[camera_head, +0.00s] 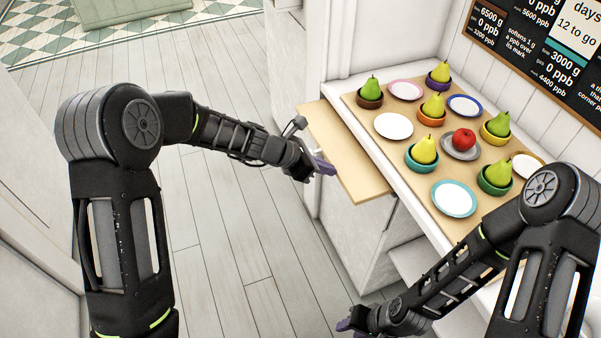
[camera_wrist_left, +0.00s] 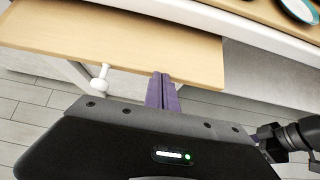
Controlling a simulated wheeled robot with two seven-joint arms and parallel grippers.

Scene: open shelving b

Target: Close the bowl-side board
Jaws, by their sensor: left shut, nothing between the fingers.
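A light wooden board (camera_head: 345,150) sticks out from under the white counter edge, and it also shows in the left wrist view (camera_wrist_left: 120,45). A small white knob (camera_wrist_left: 100,80) is on its outer edge. My left gripper (camera_head: 326,168) is shut and empty, its purple fingertips at the board's outer edge; in the left wrist view the fingers (camera_wrist_left: 162,90) overlap that edge to the right of the knob. I cannot tell whether they touch it. My right gripper (camera_head: 346,324) is low at the bottom of the head view, away from the board, its jaws too small to judge.
On the counter, a tan mat (camera_head: 375,118) carries several bowls with pears, several plates and a red apple (camera_head: 464,139) on a grey dish. A white cabinet (camera_head: 355,235) stands below the board. The plank floor (camera_head: 225,225) to the left is clear.

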